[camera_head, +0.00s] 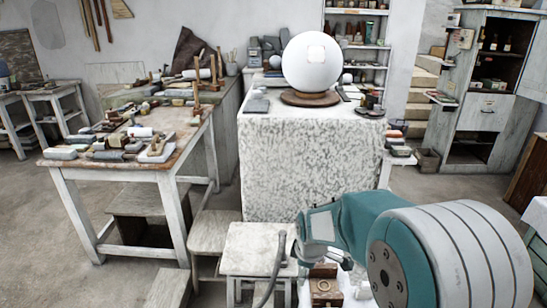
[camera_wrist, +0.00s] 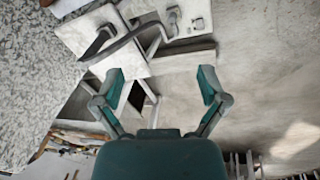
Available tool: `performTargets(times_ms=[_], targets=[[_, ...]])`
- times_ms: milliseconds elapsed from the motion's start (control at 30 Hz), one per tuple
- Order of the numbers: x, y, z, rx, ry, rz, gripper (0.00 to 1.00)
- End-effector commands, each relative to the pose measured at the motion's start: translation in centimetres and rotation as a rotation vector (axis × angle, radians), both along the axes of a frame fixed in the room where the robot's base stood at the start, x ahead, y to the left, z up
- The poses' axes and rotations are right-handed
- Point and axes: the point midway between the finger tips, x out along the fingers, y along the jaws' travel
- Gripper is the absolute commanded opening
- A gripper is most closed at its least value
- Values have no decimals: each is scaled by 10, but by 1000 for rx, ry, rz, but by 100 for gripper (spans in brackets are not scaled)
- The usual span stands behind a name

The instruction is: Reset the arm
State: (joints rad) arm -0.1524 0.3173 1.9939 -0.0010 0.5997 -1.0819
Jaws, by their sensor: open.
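My gripper (camera_wrist: 160,88) shows in the wrist view with its two teal-tipped fingers spread wide apart and nothing between them. My arm (camera_head: 372,222) reaches in from the lower right in the head view, bent over the low stools in front of the speckled block. My fingers cannot be made out in the head view.
A white sphere (camera_head: 312,62) rests on a round brown base on the speckled block (camera_head: 308,165). A cluttered workbench (camera_head: 62,163) stands left. A low white stool (camera_head: 252,243) with a dark curved tool (camera_head: 274,272) is close by my arm. Open floor (camera_wrist: 265,85) lies right in the wrist view.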

Motion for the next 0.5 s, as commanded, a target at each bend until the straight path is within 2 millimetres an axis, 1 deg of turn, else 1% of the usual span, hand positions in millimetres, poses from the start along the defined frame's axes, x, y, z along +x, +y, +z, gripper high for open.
performTargets(times_ms=[33, 200, 267, 400, 500], targets=[[-9, -6, 19, 14, -16, -56, 92], [-45, -22, 68, 68, -55, -259, 92], [-58, -28, 83, 89, -68, -330, 92], [-93, -40, 114, 140, -99, -496, 92], [-120, -47, 131, 180, -120, -611, 92]])
